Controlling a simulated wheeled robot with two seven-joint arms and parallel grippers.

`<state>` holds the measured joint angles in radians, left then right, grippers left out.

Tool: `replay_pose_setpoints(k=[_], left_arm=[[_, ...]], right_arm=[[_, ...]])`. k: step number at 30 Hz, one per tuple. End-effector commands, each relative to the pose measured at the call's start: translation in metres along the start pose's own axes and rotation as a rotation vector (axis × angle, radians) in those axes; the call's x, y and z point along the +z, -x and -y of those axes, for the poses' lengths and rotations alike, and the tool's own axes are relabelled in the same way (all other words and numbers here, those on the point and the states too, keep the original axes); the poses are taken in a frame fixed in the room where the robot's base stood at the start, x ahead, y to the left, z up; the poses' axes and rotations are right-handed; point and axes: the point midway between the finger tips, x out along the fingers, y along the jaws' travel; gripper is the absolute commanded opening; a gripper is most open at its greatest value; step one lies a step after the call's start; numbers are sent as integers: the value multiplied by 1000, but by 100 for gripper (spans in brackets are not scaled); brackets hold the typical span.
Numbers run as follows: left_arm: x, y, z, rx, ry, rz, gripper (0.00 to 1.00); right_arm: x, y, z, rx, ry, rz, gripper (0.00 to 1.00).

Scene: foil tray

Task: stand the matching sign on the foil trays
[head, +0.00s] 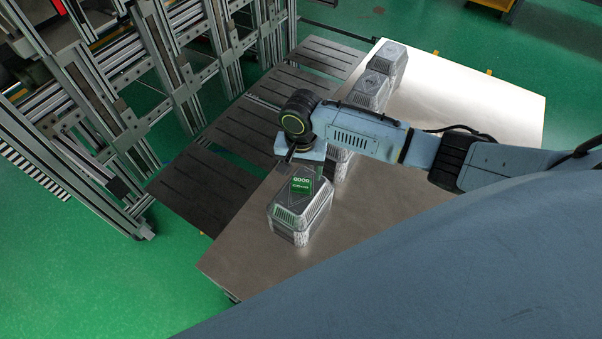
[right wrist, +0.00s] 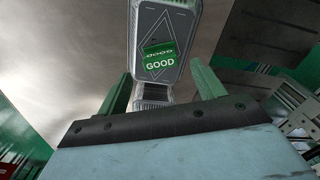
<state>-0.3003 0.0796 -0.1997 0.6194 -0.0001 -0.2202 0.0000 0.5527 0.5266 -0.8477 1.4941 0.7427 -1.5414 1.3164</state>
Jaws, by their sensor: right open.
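A green sign reading GOOD (head: 303,187) is on top of the nearest stack of foil trays (head: 299,213), towards its back edge. In the right wrist view the sign (right wrist: 158,62) shows two lettered green faces meeting at a fold, on the tray's diamond-marked top (right wrist: 172,27). My right gripper (head: 308,168) is just behind and above the sign. In the right wrist view its two green fingers (right wrist: 164,88) are spread wide, with nothing between them, and look clear of the sign. My left gripper is in neither view.
A second tray stack (head: 337,165) stands behind the first, partly hidden by my right arm. More stacks (head: 369,91) stand towards the far end of the metal table (head: 480,105). Dark slatted panels (head: 207,180) and an aluminium frame (head: 180,75) lie left. The table's right side is clear.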

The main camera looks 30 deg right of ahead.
Motion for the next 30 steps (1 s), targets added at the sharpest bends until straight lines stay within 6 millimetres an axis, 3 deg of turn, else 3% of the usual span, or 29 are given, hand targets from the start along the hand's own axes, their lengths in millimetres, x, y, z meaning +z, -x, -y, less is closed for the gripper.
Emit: replay_pose_setpoints(k=[1,6,12,30], left_arm=[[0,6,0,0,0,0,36],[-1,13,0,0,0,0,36],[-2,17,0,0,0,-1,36],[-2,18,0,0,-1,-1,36]], right_arm=[[-1,15,0,-3,0,-2,68],[-1,51,0,-2,1,-2,68],[0,76,0,0,0,0,68],[0,82,0,0,-1,0,68]])
